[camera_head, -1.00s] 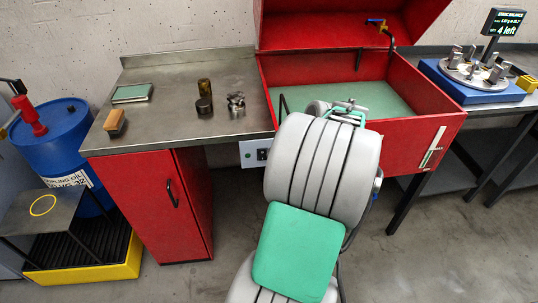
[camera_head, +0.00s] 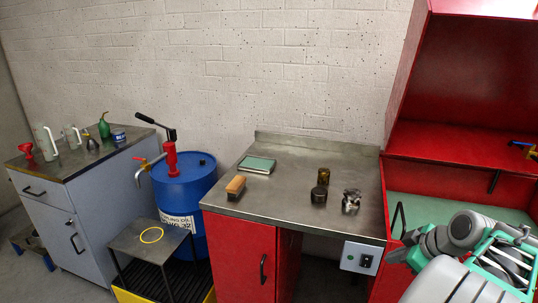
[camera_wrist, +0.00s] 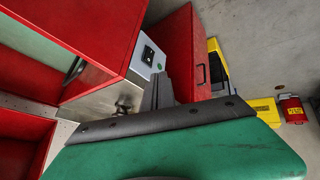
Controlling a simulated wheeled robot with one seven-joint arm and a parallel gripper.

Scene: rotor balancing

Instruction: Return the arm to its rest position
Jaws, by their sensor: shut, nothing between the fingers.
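My arm, grey with green panels, shows at the lower right of the head view (camera_head: 465,255), in front of the red wash cabinet. It is folded, and part of it is cut off by the picture's edge. In the wrist view my gripper (camera_wrist: 158,85) shows as grey fingers closed together beyond a dark plate and a green cover. The fingers are shut with nothing between them. They are apart from the red cupboard and bench seen behind them. In the head view I cannot make out the fingertips clearly.
A steel bench (camera_head: 300,190) holds a brush (camera_head: 236,187), a green-topped box (camera_head: 257,165) and small metal parts. The red wash cabinet (camera_head: 450,165) stands close to my arm. A blue drum (camera_head: 185,190) and a grey cabinet (camera_head: 45,205) stand left. Open floor shows in the wrist view.

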